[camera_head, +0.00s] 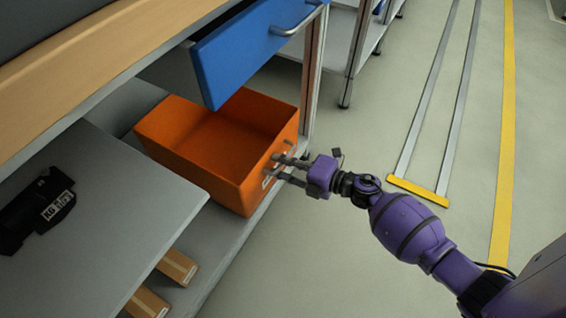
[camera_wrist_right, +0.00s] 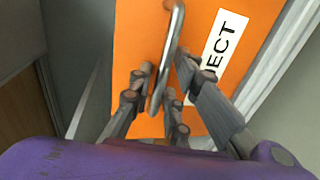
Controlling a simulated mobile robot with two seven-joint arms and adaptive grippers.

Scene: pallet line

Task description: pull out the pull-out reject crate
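The orange reject crate (camera_head: 221,187) sits on the low shelf of the bench, open at the top and empty as far as I can see. Its front also shows in the right wrist view (camera_wrist_right: 132,38), with a white label ending in "JECT" and a metal bar handle (camera_wrist_right: 172,40). My right gripper (camera_head: 275,169) is at the crate's front, at the handle. In the right wrist view its fingers (camera_wrist_right: 166,72) stand on either side of the bar with a gap between them, so it looks open around the handle. My left gripper is not in view.
A blue drawer (camera_head: 245,55) with a metal handle hangs out above the crate's back part. A grey shelf panel (camera_head: 120,215) carries a black device (camera_head: 40,208) on the left. Small cardboard boxes (camera_head: 178,267) lie below it.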

